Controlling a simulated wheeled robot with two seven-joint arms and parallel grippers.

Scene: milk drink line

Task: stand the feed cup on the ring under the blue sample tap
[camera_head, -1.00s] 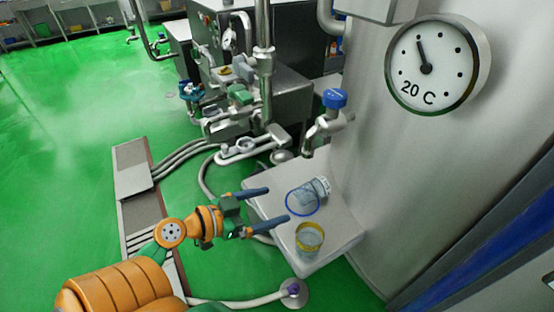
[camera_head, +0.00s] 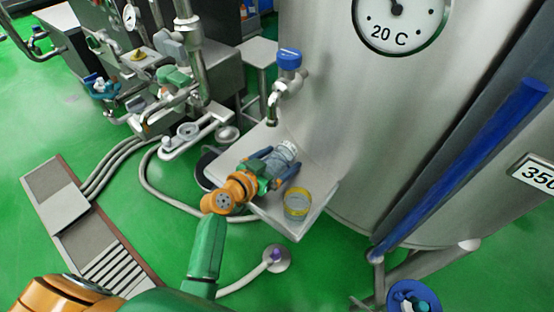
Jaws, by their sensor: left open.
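A clear grey cup (camera_head: 286,151) with a pale marked end lies tilted on the steel shelf (camera_head: 303,225) below the blue-handled tap (camera_head: 289,60). My left gripper (camera_head: 282,164) is open, with its dark fingers on either side of this cup's near part. I cannot tell whether they touch it. A second clear cup with a yellow rim (camera_head: 297,203) stands upright on the shelf, just right of and nearer than the gripper. The blue ring on the shelf is hidden behind my gripper and the cup. My right gripper is not in view.
The big steel tank (camera_head: 400,130) with a dial rises behind the shelf. Pipes and valves (camera_head: 165,85) stand at the left. A hose (camera_head: 150,190) curves over the green floor to the shelf. A blue bar (camera_head: 460,165) slants at the right.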

